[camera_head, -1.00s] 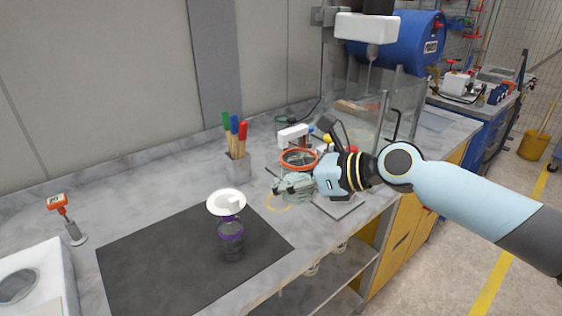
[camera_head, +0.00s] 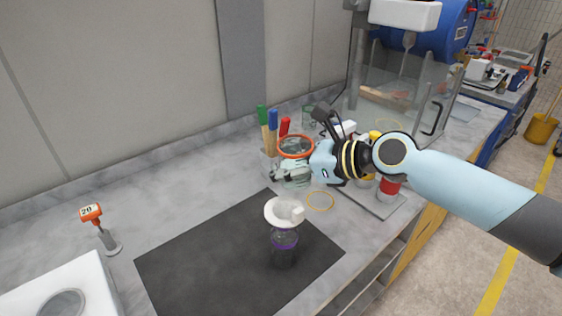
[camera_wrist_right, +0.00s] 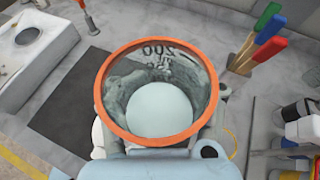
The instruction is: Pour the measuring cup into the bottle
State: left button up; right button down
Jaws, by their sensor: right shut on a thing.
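The measuring cup (camera_head: 296,147) is clear with an orange rim, held upright above the counter. In the right wrist view the cup (camera_wrist_right: 150,60) fills the middle and shows pale contents and the mark 200. My right gripper (camera_head: 292,174) is shut on the cup from the right side. The bottle (camera_head: 284,248) is dark and clear with a purple band. It stands on the black mat (camera_head: 210,262), with a white funnel-like piece (camera_head: 284,212) on its top. The cup is behind and slightly right of the bottle, apart from it. My left gripper is not in view.
A yellow ring (camera_head: 320,201) lies on the counter. A grey tray (camera_head: 385,206) with containers is at right. An orange-topped stand marked 20 (camera_head: 91,213) is at left.

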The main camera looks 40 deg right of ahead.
jog(key=shift+s+d+f+n+t+h, duration=0.15)
jog(key=shift+d+f+n+t+h, duration=0.15)
jog(key=shift+d+n+h, duration=0.15)
jog(key=shift+w+f+n, duration=0.15)
jog(key=shift+w+n, duration=0.05)
jog(key=shift+n, duration=0.15)
jog(key=shift+w+f+b, duration=0.15)
jog(key=shift+b, duration=0.35)
jog(key=shift+d+f+n+t+h+b, duration=0.15)
jog(key=shift+d+n+t+h+b, duration=0.2)
jog(key=shift+n+b, duration=0.2)
pick_arm(q)
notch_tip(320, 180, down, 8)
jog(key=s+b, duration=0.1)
jog(key=b, duration=0.4)
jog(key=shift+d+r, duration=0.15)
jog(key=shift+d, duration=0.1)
pick_arm(e)
jog(key=n, duration=0.1)
jog(key=n+t+h, duration=0.1)
jog(key=n+t, duration=0.1)
jog(key=n, duration=0.1)
jog(key=shift+w+d+h, duration=0.25)
jog(key=shift+d+h, duration=0.1)
jog(key=shift+h, duration=0.05)
jog(key=shift+n, duration=0.25)
